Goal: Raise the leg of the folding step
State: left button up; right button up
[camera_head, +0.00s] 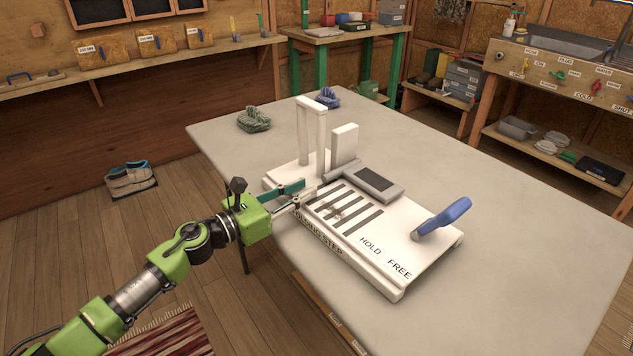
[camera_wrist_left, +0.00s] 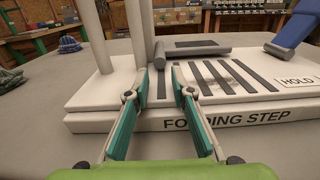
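The folding step (camera_head: 345,245) is a white board lying on the table, with dark stripes and "FOLDING STEP" on its front edge; it also shows in the left wrist view (camera_wrist_left: 225,122). A blue lever (camera_head: 445,215) stands tilted at its right end, near the "HOLD" and "FREE" labels; it also shows in the left wrist view (camera_wrist_left: 290,32). A grey panel (camera_head: 374,181) lies on the board. White uprights (camera_head: 321,145) rise at the back left; which part is the leg I cannot tell. My left gripper (camera_head: 308,193) is open and empty over the board's front left edge, fingertips (camera_wrist_left: 160,80) apart. My right gripper is out of view.
The grey table (camera_head: 530,225) is clear to the right of the step. A green cloth-like bundle (camera_head: 254,119) and a blue one (camera_head: 328,97) lie at the back left. Shelves and a sink bench (camera_head: 560,75) stand beyond the table. Shoes (camera_head: 131,179) lie on the floor.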

aim_at(323, 178)
pick_arm(q)
jog(key=x, duration=0.4)
jog(key=shift+w+d, duration=0.3)
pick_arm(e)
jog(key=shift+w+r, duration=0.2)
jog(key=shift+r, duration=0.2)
pick_arm(q)
grip_shut()
jog(key=shift+a, duration=0.1)
